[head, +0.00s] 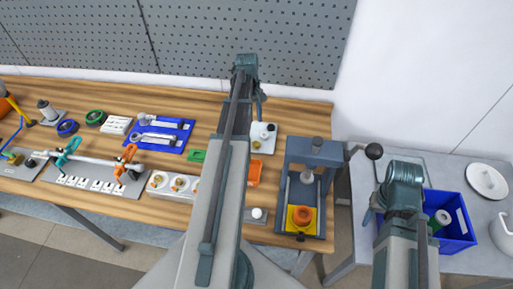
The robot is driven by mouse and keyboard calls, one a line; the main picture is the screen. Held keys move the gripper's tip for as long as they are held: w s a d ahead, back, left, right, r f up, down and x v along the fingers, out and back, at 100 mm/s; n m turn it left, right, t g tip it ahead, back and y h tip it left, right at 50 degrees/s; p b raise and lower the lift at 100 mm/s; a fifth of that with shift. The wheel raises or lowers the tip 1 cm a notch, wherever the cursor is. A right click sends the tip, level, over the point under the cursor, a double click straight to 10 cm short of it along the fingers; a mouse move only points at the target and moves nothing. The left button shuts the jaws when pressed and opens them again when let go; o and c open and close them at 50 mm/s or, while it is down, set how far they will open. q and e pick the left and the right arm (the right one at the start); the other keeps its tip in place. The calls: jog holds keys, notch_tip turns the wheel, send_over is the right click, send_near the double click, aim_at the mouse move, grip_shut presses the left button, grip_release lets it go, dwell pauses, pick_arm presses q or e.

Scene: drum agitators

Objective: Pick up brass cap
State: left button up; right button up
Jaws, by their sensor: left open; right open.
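My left gripper (260,108) is open and points down above a small white plate (269,132) on the wooden table. The plate carries a dark knob, a white piece and a small brass-coloured piece (256,144), which may be the brass cap; it is too small to be sure. More brass-coloured round pieces (157,181) sit in a pale grey holder left of my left arm, and my arm hides part of that row. My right gripper (368,214) is open and empty, partly hidden by its own wrist, left of the blue bin.
A blue-grey press (291,155) with a yellow base and orange ring stands right of the plate. A blue bin (464,243) holding a green-and-white part is on the grey side table (345,190). Blue trays (178,124) and a pipe fixture (95,163) lie left.

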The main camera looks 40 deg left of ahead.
pick_arm(q)
jog(key=b, duration=0.5)
send_over(256, 144)
jog(key=f, duration=0.6)
jog(key=shift+w+a+f, duration=0.15)
jog(key=shift+w+a, duration=0.15)
jog(key=shift+a, duration=0.1)
jog(key=f+b, duration=0.5)
jog(key=shift+s+d+f+b, duration=0.15)
jog(key=shift+d+b, duration=0.05)
jog(key=shift+b, duration=0.1)
grip_shut()
